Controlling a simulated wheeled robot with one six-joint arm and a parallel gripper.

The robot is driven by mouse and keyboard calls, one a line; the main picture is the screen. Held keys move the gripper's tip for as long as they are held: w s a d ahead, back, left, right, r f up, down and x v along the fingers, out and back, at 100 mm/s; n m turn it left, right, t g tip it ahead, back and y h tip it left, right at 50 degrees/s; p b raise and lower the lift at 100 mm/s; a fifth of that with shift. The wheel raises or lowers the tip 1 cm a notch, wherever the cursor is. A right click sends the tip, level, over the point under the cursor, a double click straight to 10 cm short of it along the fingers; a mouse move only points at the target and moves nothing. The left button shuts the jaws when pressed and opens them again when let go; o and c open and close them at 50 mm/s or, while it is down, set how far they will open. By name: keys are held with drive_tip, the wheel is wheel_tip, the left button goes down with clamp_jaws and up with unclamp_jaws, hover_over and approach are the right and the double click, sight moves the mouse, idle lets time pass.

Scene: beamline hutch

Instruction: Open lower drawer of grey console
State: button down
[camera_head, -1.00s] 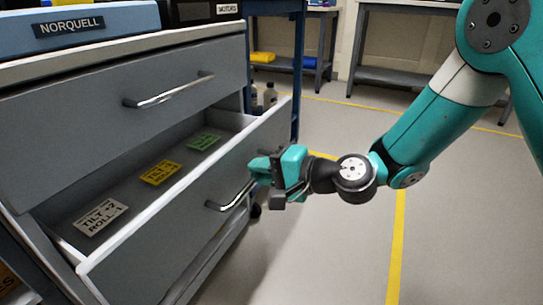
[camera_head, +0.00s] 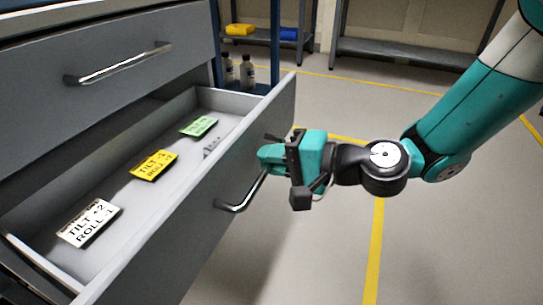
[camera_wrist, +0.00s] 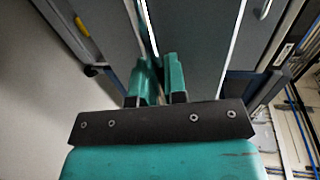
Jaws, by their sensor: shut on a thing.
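The grey console's lower drawer (camera_head: 205,235) stands pulled out, with its inside in view. Its metal bar handle (camera_head: 243,195) is on the drawer front. My gripper (camera_head: 272,158) is at the handle's far end and shut on it. In the wrist view the two teal fingers (camera_wrist: 158,80) reach to the drawer front; the handle between them is mostly hidden. The upper drawer (camera_head: 110,95) with its own bar handle (camera_head: 120,63) is closed.
In the lower drawer lie a white label card (camera_head: 88,222), a yellow one (camera_head: 154,165) and a green one (camera_head: 199,126). Bottles (camera_head: 247,72) stand on a blue shelf behind the console. Open floor (camera_head: 320,255) lies in front of the drawer.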

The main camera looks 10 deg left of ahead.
drive_tip(key=c, duration=1.2)
unclamp_jaws()
drive_tip(key=shift+d, duration=0.1)
drive_tip(key=b+v, duration=0.6)
drive_tip(key=v, duration=1.1)
drive_tip(key=shift+d+b, duration=0.1)
drive_tip(key=shift+b, duration=0.25)
